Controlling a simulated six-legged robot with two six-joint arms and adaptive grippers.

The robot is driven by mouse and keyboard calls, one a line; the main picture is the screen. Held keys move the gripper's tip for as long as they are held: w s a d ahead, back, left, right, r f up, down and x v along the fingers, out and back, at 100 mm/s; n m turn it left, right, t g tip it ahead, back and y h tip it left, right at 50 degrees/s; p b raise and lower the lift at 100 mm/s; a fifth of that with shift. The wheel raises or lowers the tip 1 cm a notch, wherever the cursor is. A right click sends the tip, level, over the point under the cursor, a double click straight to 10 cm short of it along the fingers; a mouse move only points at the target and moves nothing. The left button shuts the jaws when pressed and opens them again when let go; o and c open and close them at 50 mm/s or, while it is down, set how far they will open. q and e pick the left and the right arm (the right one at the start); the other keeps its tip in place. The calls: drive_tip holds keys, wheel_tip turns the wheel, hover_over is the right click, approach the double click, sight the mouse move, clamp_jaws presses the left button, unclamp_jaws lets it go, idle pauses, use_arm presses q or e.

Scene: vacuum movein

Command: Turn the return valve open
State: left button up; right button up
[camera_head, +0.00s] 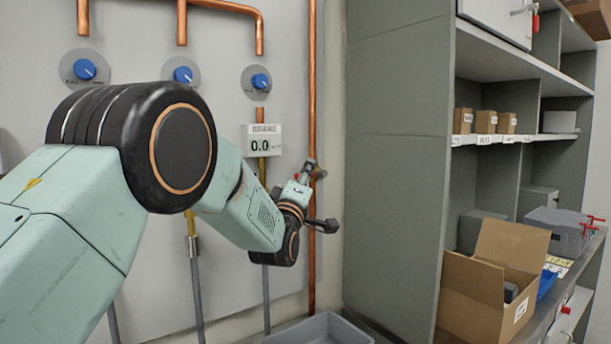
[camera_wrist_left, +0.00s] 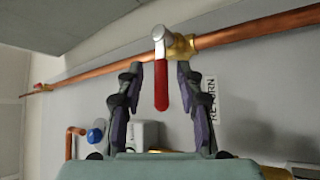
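The return valve shows in the left wrist view as a brass body (camera_wrist_left: 182,46) on a copper pipe, with a lever handle (camera_wrist_left: 161,82) that has a silver top and a red grip. The grip hangs across the pipe line, towards my gripper. My left gripper (camera_wrist_left: 159,70) is open, with one finger on each side of the red grip and a visible gap on both sides. A label reading RETURN (camera_wrist_left: 211,101) is beside the right finger. In the head view my left wrist is at the right-hand copper pipe (camera_head: 312,100) and mostly hides the valve. My right gripper is not in view.
The wall panel holds several blue knobs (camera_head: 261,81) and a gauge (camera_head: 262,140) reading 0.0. A grey shelf unit (camera_head: 398,150) stands close to the right of the pipe. An open cardboard box (camera_head: 471,295) is on its lower shelf. A grey bin (camera_head: 320,330) is below the wrist.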

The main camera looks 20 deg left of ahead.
use_arm(q)
drive_tip(key=shift+w+a, duration=0.1)
drive_tip(key=shift+a, duration=0.05)
drive_tip(key=shift+c, duration=0.3)
clamp_jaws()
idle(0.5)
